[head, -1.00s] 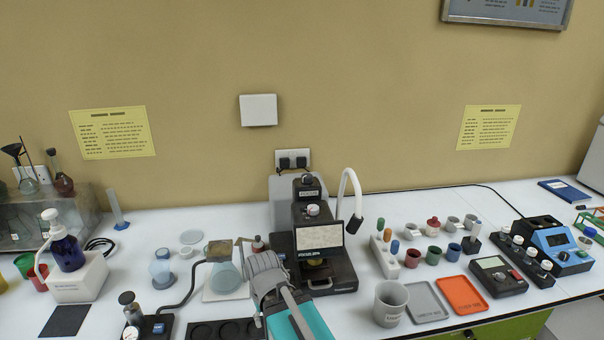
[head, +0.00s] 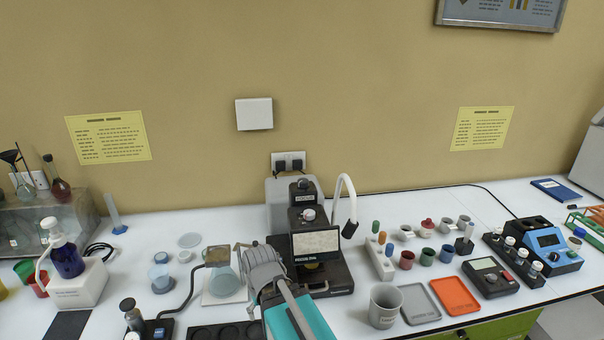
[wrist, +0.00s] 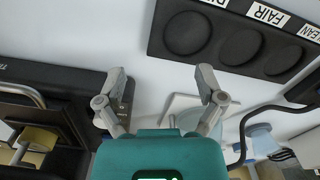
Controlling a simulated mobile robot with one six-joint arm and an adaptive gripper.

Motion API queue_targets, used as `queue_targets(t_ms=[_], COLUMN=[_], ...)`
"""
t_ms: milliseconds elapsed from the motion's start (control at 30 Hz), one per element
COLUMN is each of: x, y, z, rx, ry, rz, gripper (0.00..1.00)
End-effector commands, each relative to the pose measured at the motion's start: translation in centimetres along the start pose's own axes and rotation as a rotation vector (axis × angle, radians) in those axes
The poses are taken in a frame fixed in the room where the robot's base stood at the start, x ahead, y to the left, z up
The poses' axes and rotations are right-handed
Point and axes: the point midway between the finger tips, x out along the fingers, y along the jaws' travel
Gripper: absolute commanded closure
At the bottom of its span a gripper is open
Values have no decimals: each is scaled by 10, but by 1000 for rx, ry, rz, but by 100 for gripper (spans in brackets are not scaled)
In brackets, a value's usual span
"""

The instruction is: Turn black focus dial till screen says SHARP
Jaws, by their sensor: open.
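The black instrument (head: 322,276) stands in the middle of the bench in the head view. Its screen (head: 316,241) shows a pale, grainy picture, and I cannot read any word on it. Small white lettering sits below the screen. I cannot clearly make out the black focus dial; part of the instrument's left side is behind my arm. My gripper is just left of and in front of the instrument. In the wrist view my gripper (wrist: 163,86) is open and empty, its two fingers apart over white bench. The instrument's black base (wrist: 85,88) shows left of the fingers there.
A black tray with round wells (wrist: 237,42) lies near the fingers, with labels FAIR and CLEAN. A flask (head: 224,282) stands left of my gripper. A grey cup (head: 384,306) and a white rack (head: 381,262) stand right of the instrument.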

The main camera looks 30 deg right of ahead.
Motion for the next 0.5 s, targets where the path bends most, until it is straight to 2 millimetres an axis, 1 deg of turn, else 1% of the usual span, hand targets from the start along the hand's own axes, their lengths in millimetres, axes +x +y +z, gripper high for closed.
queue_targets(t_ms=[33,500], x=[-19,-114], y=[0,0], z=[-1,-9], rx=[0,0], ry=[2,19], rz=[0,0], gripper=[12,12])
